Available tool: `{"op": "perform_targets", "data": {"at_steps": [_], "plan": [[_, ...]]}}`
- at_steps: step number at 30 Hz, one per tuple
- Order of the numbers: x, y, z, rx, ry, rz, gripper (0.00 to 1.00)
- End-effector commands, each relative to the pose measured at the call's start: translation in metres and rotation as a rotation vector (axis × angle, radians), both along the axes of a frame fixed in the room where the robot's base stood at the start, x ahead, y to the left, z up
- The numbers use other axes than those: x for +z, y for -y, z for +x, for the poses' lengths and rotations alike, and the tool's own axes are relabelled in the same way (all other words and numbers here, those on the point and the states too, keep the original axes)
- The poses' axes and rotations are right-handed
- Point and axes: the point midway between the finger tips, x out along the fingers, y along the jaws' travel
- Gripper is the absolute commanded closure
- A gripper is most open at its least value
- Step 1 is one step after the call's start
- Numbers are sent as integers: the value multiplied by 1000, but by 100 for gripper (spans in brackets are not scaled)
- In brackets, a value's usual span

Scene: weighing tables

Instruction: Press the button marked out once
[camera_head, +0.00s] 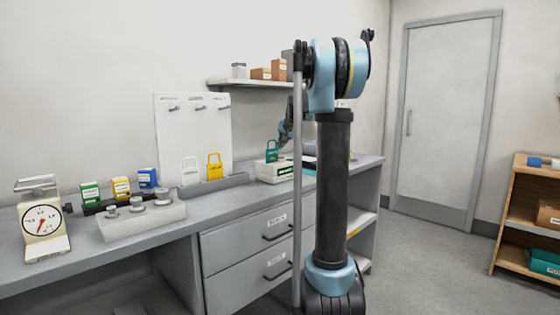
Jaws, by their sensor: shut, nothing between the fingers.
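A low white and green box (274,174) sits on the grey counter near the middle of the view. A green tag-like piece with a square opening (272,152) stands at its top. No button marked out can be read at this size. My gripper (283,138) is small in view, just above and to the right of the green piece. It is shut with nothing seen in it. My arm's upright links stand in front and hide part of the counter to the right of the box. Whether the gripper touches anything cannot be told.
A dial scale (42,218), small coloured boxes (121,188) and a weight block (142,220) stand on the counter (225,205) at left. White (190,172) and yellow (214,168) tags stand by a hook board (193,125). A shelf (262,83) hangs above.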

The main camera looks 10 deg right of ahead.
Motion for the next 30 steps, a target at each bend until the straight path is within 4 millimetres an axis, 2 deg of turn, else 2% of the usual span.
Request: {"op": "perform_targets", "data": {"at_steps": [12, 30], "plan": [[30, 0, 0, 0, 0, 0, 100], [31, 0, 0, 0, 0, 0, 100]]}}
